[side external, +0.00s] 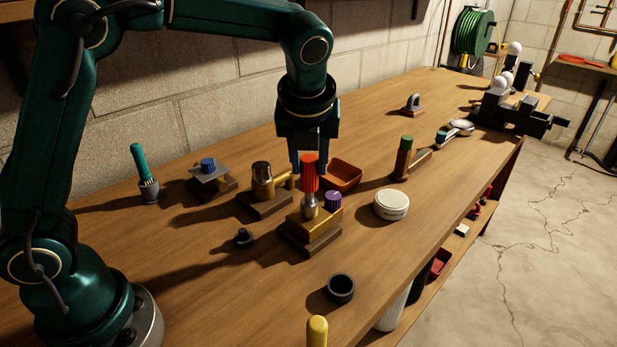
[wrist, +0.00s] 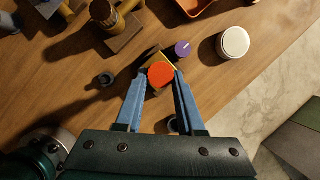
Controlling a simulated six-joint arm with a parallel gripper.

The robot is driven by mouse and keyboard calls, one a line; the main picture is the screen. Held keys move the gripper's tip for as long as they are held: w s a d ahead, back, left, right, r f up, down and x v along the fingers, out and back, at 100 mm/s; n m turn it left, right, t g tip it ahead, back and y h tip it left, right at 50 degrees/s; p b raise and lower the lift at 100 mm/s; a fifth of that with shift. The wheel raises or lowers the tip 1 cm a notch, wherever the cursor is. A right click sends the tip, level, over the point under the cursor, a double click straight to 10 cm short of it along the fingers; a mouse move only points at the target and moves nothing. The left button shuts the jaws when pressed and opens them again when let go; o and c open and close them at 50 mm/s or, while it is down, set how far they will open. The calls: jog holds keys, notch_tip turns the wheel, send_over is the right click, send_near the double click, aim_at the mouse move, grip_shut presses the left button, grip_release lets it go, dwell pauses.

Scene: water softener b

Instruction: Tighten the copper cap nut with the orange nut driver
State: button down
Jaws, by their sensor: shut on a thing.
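The orange nut driver (side external: 309,174) stands upright in the side view, with its metal shaft pointing down onto the brass block (side external: 320,224) on its wooden base. My gripper (side external: 308,168) is above the block with its jaws shut on the orange handle. In the wrist view the round orange top of the driver (wrist: 161,75) sits between the two blue fingers of my gripper (wrist: 157,84). The copper cap nut is not clearly visible; the driver's lower end hides the spot under it. A purple knob (side external: 332,200) is on the same block, right of the driver.
A brass valve fitting (side external: 263,180) on a wooden base stands left of the block. An orange tray (side external: 343,174) lies behind it and a white round container (side external: 391,205) to the right.

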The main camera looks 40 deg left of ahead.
jog(key=shift+m, duration=0.6)
jog(key=shift+r, duration=2.65)
